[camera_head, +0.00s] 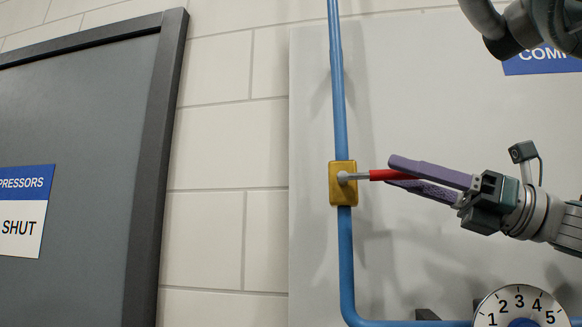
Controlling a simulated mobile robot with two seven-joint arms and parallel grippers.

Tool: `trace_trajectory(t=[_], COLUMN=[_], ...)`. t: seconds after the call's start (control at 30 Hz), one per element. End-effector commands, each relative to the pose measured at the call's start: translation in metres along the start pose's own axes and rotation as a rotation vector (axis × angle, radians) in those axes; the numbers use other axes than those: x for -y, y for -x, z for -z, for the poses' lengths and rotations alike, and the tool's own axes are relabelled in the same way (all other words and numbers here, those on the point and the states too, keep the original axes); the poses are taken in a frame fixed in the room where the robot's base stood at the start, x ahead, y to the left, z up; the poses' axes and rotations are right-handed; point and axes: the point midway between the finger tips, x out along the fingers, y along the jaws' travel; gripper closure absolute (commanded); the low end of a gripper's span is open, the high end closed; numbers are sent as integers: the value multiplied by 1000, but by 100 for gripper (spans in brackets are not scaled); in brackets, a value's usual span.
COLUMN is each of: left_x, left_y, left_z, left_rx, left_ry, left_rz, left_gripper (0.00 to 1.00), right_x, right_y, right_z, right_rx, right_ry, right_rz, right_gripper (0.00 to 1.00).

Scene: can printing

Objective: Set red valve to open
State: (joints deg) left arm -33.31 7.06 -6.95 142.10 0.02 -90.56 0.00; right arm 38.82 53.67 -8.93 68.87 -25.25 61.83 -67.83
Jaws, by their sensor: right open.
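The red valve handle (388,175) points right, level, from a yellow valve body (343,184) on the vertical blue pipe. Its grey stem joins the body at the left. My right gripper (392,173) comes in from the right. Its two purple fingers are apart, one above and one below the handle's red end, with the handle's right end hidden between or behind them. I cannot tell whether the fingers touch the handle. My left gripper is not in view.
The blue pipe (347,260) runs down the grey panel (310,120) and bends right at the bottom. A numbered dial (520,303) sits at the lower right. A grey door (80,120) with a sign reading SHUT (22,228) is at the left. Bare tiled wall lies between.

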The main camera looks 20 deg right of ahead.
Motion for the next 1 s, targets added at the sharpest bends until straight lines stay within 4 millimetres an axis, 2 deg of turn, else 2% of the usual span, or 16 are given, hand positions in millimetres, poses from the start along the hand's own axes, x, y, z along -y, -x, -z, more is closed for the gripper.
trace_trajectory(t=[0.03,0.2,0.57,1.0], left_x=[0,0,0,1], left_y=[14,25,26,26], left_z=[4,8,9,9], left_rx=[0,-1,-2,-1], left_ry=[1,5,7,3], left_rz=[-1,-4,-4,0], left_gripper=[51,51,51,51], right_x=[-2,-1,0,0], right_y=[-12,-30,-35,-35], right_z=[-7,-3,1,1], right_rx=[2,1,0,1], right_ry=[-3,-2,-1,-1], right_rz=[-3,-1,1,0], right_gripper=[50,50,50,99])
